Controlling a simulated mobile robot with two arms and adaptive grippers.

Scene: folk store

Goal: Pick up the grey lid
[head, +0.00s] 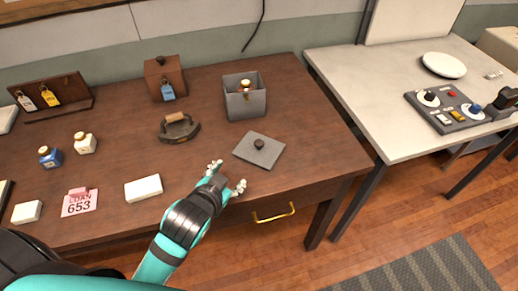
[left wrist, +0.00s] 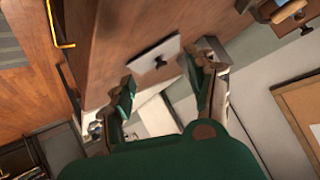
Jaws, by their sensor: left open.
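The grey lid (head: 259,150) is a flat square plate with a dark round knob, lying on the brown wooden table near its front right. It also shows in the left wrist view (left wrist: 150,54), beyond the fingers. My left gripper (head: 228,177) is open and empty, just in front of and slightly left of the lid, apart from it. In the left wrist view its two fingers (left wrist: 159,76) are spread, with the knob seen between them. My right gripper is not in view.
An open grey box (head: 245,106) with a bottle inside stands behind the lid. A flat iron (head: 179,130) and a white block (head: 144,189) lie to the left. A drawer with a brass handle (head: 274,214) is below the front edge. Table right of the lid is clear.

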